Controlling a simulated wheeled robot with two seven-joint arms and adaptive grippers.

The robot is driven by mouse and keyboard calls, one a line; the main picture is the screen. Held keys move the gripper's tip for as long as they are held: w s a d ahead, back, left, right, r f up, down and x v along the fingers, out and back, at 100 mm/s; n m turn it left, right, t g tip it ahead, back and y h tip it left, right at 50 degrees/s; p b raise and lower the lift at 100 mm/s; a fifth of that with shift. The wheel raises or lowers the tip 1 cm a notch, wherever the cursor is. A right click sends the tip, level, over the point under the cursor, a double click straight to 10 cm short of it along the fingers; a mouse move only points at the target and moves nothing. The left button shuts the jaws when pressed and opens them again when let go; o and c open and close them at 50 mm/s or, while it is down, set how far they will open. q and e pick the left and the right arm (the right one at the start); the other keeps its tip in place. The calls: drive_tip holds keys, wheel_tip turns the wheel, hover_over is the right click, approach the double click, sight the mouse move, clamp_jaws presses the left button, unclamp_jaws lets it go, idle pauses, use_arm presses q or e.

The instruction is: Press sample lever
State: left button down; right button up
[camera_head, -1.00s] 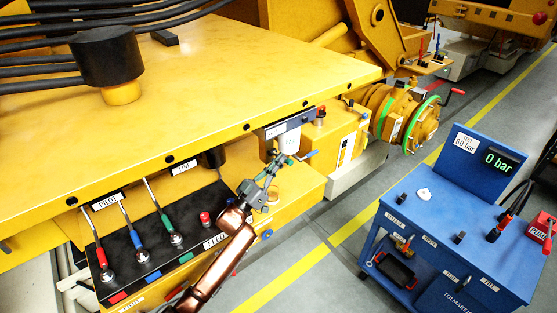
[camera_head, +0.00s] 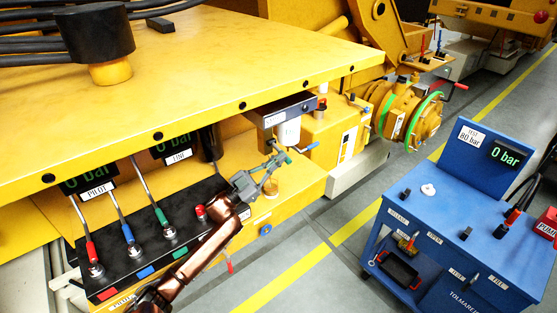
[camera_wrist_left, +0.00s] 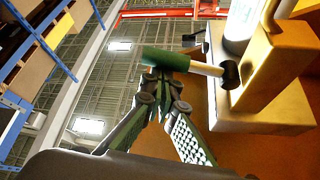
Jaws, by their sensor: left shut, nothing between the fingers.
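My left gripper (camera_head: 276,165) is shut and empty under the yellow machine's front edge. Its fingertips also show in the left wrist view (camera_wrist_left: 165,88). Right at the tips lies a short lever with a green handle (camera_wrist_left: 167,59), a pale rod and a dark round end beside a yellow block. It looks like the sample lever; its green part shows small in the head view (camera_head: 285,157). The tips seem to be at or just under the handle; I cannot tell whether they touch. A white bottle (camera_head: 288,132) hangs just above. My right gripper is out of view.
A black panel (camera_head: 150,250) with red, blue and green levers lies left of my arm, below the PILOT and LINE displays, which read 0 bar. A blue cart (camera_head: 455,235) with a test display stands right. The floor between is clear.

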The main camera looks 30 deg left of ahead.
use_arm(q)
wheel_tip(320, 180, up, 10)
idle(0.6)
drive_tip(key=shift+a, duration=0.1)
